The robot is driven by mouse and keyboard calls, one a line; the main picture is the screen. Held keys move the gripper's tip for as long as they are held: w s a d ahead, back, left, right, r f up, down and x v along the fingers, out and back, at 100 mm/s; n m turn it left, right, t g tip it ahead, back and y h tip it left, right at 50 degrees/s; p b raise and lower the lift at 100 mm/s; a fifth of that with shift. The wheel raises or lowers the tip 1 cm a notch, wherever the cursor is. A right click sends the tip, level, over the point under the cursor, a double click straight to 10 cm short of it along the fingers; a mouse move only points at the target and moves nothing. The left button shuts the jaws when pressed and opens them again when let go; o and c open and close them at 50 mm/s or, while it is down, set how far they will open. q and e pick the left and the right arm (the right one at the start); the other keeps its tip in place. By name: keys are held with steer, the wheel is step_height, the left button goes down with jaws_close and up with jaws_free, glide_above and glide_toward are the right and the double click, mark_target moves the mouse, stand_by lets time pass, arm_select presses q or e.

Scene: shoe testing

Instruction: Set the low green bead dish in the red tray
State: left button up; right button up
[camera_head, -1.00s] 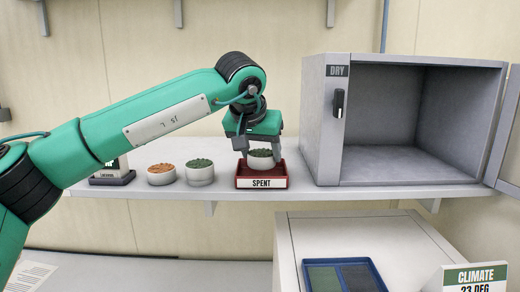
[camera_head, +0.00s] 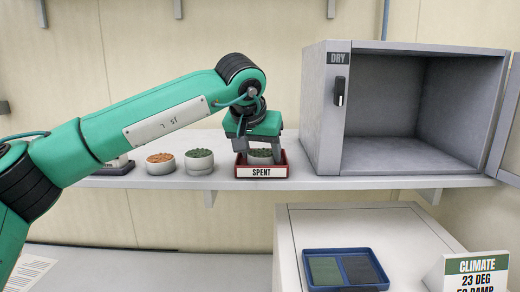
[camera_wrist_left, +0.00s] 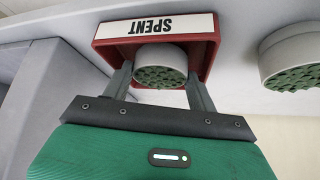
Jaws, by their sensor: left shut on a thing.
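The low green bead dish (camera_head: 260,156) is a white round dish with dark green beads on top. It is inside the red tray (camera_head: 238,170), whose front carries a label reading SPENT. My left gripper (camera_head: 261,150) reaches down from above and is shut on the dish. In the left wrist view the dish (camera_wrist_left: 160,68) is between the two fingers of the gripper (camera_wrist_left: 160,85), within the walls of the red tray (camera_wrist_left: 213,55). The tray's front wall hides the dish's lower part in the head view, so I cannot tell whether it touches the floor. My right gripper is out of view.
On the shelf (camera_head: 225,182), left of the tray, stand a taller green bead dish (camera_head: 199,163) and an orange bead dish (camera_head: 160,164). The open DRY cabinet (camera_head: 318,120) stands right of the tray. A blue two-part tray (camera_head: 345,251) lies lower down.

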arm_select(q)
steer(key=shift+f, duration=0.2)
steer(key=o, duration=1.1)
steer(key=shift+r, duration=0.1)
steer(key=shift+s+r+b, duration=0.2)
steer(key=shift+r+b, duration=0.35)
steer(key=shift+b, duration=0.05)
steer(key=b+v, duration=0.4)
steer(key=v, duration=0.8)
steer(key=shift+s+a+r, duration=0.15)
steer(key=shift+s, duration=0.2)
